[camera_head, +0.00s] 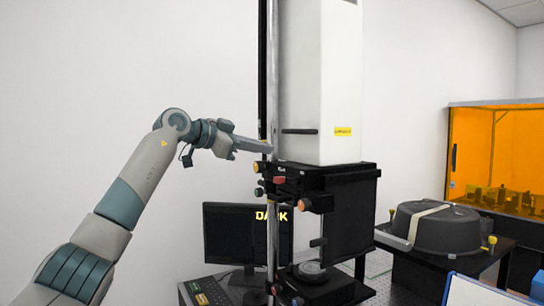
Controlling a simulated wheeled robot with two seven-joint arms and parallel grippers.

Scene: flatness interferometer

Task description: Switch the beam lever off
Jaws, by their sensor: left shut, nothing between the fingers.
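The interferometer has a tall white housing (318,75) on a black stage (325,183). A dark horizontal bar (299,131), which looks like the beam lever, lies across the front of the housing, left of a small yellow label (342,131). My left gripper (268,149) is shut and empty. Its tips point right, at the housing's left edge by the chrome post, a little below and left of the bar. I cannot tell whether they touch anything. My right gripper is not in view.
A monitor (226,235) behind the post shows the yellow word "DARK". Orange and red knobs (305,204) stick out of the black stage. A dark round case (436,224) stands on a table at right, before an orange enclosure (475,150).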

